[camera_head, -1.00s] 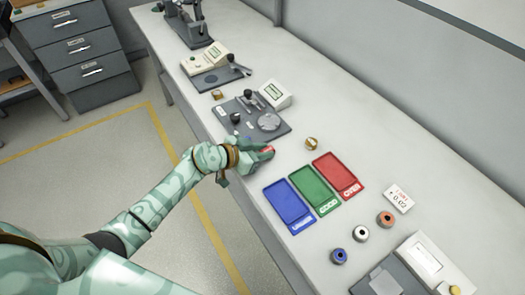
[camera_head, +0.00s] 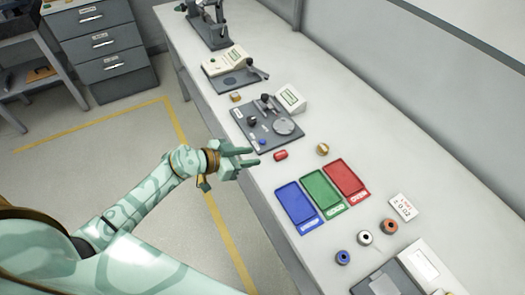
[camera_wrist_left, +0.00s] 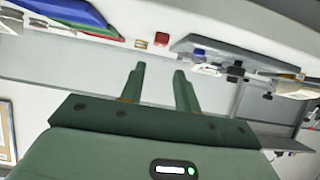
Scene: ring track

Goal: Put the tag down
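The small red tag (camera_head: 280,155) lies on the light bench top, between the grey gauge plate and the coloured trays. It also shows in the left wrist view (camera_wrist_left: 161,39), beyond the fingertips. My left gripper (camera_head: 255,157) is open and empty at the bench's front edge, left of the tag and apart from it. In the left wrist view its two green fingers (camera_wrist_left: 159,70) are spread with nothing between them. My right gripper is not in view.
Blue (camera_head: 297,206), green (camera_head: 324,192) and red (camera_head: 347,178) trays sit right of the tag. A grey gauge plate (camera_head: 262,128) is behind left. A brass piece (camera_head: 323,149), several ring-like pieces (camera_head: 364,238) and a white card (camera_head: 403,207) stand around.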

